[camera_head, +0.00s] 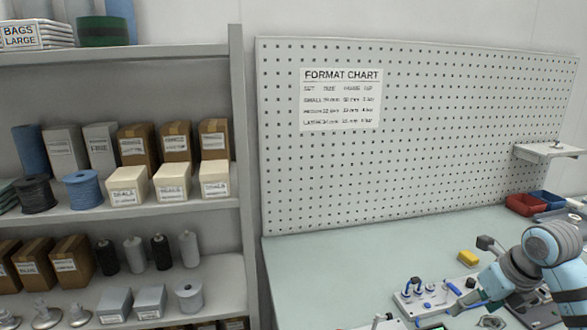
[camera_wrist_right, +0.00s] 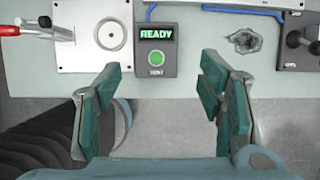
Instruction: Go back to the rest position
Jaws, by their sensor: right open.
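My right gripper (camera_head: 457,303) is at the lower right of the head view, over the workbench. In the right wrist view its two green fingers (camera_wrist_right: 160,80) stand wide apart with nothing between them. Beyond the gap is a dark control box (camera_wrist_right: 156,50) with a lit "READY" display and a green button. The fingers appear apart from the box. My left gripper is not in view.
A light plate with blue-handled parts (camera_head: 410,296) and a yellow block (camera_head: 468,257) are on the workbench (camera_head: 330,270). Red (camera_head: 525,205) and blue bins are at the back right. A stocked shelf (camera_head: 120,216) stands left. The bench's left part is clear.

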